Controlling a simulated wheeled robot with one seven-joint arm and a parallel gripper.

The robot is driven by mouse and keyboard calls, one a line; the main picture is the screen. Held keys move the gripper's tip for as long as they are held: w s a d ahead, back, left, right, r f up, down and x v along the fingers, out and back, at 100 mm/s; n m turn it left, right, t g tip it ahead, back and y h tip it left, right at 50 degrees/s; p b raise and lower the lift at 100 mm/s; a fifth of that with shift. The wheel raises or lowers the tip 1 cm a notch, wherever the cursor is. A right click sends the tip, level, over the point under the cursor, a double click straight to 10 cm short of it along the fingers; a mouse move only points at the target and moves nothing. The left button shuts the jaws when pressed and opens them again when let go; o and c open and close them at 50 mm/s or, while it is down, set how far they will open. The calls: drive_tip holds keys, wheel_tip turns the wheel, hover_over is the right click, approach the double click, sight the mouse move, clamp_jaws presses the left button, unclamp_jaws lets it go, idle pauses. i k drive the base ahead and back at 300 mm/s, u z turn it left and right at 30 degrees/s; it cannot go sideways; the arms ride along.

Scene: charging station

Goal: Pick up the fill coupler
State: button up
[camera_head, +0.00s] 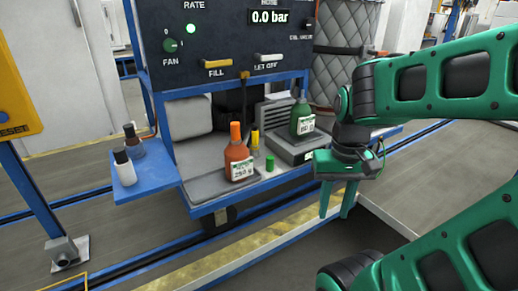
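No part is clearly marked as the fill coupler, and I cannot tell which one it is. A small yellow-tipped fitting (244,75) sits at the lower edge of the dark panel, between the FILL and LET OFF labels. A small yellow cylinder (255,139) and a small green cylinder (270,163) stand on the shelf below, near the orange bottle. My gripper (338,212) is to the right of these, in front of the shelf's right end. Its two fingers point down, apart, with nothing seen between them.
An orange bottle (238,161) stands on a grey tray. A dark green bottle (302,116) stands on a grey scale (296,147). Two small bottles, one white-bodied (124,168), stand on the blue side shelf (150,183). The dark panel (225,40) rises above. Floor in front is clear.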

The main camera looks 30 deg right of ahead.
sight(254, 147)
drive_tip(key=k, duration=1.05)
drive_tip(key=z, duration=0.8)
drive_tip(key=i, duration=2.2)
drive_tip(key=u, duration=0.8)
